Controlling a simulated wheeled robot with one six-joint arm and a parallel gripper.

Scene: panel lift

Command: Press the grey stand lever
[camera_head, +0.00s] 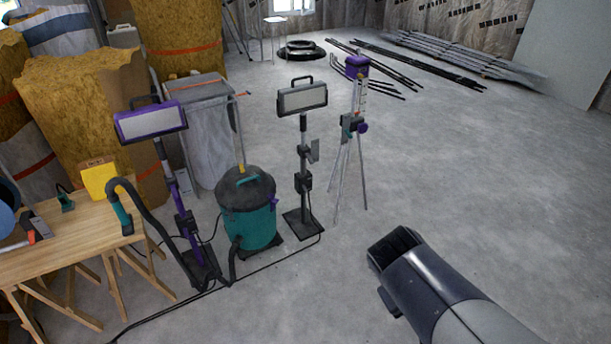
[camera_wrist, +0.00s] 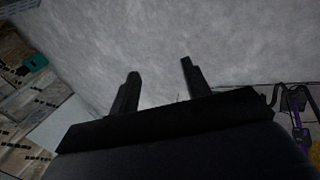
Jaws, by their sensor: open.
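The grey work-light stand (camera_head: 303,125) is upright on a dark square foot, with a grey lamp head (camera_head: 302,98) on top. I cannot make out the grey stand in the wrist view.
A purple light stand (camera_head: 178,195) and a green-and-black vacuum (camera_head: 248,208) stand left of the grey stand. A tripod (camera_head: 350,165) with purple parts stands just to its right. A black cable (camera_head: 280,258) runs along the floor. Floor around my gripper is clear.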

